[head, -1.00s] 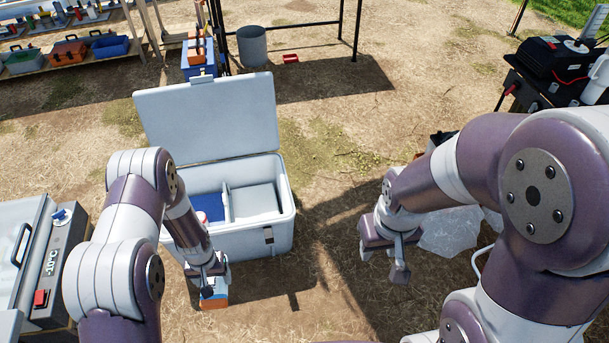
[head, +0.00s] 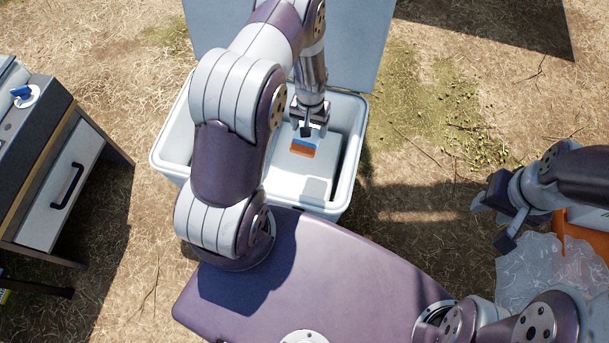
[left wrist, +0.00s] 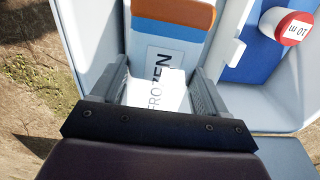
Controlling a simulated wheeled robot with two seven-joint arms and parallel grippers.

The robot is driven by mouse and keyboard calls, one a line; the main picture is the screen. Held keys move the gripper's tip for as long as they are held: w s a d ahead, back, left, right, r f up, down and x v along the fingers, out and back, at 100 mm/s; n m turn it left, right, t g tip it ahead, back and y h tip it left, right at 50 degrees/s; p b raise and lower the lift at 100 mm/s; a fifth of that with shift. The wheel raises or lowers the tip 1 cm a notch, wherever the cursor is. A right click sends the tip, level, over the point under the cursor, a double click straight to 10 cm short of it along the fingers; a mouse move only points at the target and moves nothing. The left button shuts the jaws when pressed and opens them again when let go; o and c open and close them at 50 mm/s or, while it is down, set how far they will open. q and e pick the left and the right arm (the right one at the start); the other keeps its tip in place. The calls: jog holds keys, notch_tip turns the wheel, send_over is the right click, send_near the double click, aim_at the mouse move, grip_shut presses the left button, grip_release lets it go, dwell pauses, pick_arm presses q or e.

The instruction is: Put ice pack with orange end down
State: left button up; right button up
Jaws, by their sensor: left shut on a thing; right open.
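The ice pack with the orange end (head: 302,150) is within the opening of the white cooler (head: 160,158). In the left wrist view the pack (left wrist: 172,52) is white with "FROZEN" lettering, a blue band and an orange end, which points away from the gripper. My left gripper (head: 307,130) is shut on the pack, its fingers (left wrist: 163,85) on both sides of it. The pack is in the cooler's undivided-looking side, beside the divider. I cannot tell whether it touches the floor. My right gripper (head: 500,218) is open and empty, outside the cooler on the right.
A bottle with a red-ringed cap marked "10 m" (left wrist: 288,27) is in the blue-floored compartment (left wrist: 255,65). The cooler's lid (head: 355,45) stands open behind. A grey cabinet (head: 60,185) is at left. A clear plastic bag (head: 545,270) and an orange object (head: 580,240) are at right.

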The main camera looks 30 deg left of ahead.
pick_arm(q)
jog(key=shift+n, duration=0.4)
jog(key=f+b, duration=0.4)
jog(key=f, duration=0.2)
jog(key=a+f+b, duration=0.1)
jog(key=f+b, duration=0.4)
jog(key=f, duration=0.2)
jog(key=a+f+b, duration=0.1)
jog(key=f+b, duration=0.4)
jog(key=f, duration=0.2)
jog(key=shift+w+a+f, duration=0.1)
jog(key=shift+w+f, duration=0.05)
jog(key=shift+f, duration=0.05)
jog(key=shift+r, duration=0.15)
jog(key=o, duration=1.3)
pick_arm(e)
notch_tip(320, 180, down, 18)
jog(key=shift+r, duration=0.2)
jog(key=shift+s, duration=0.1)
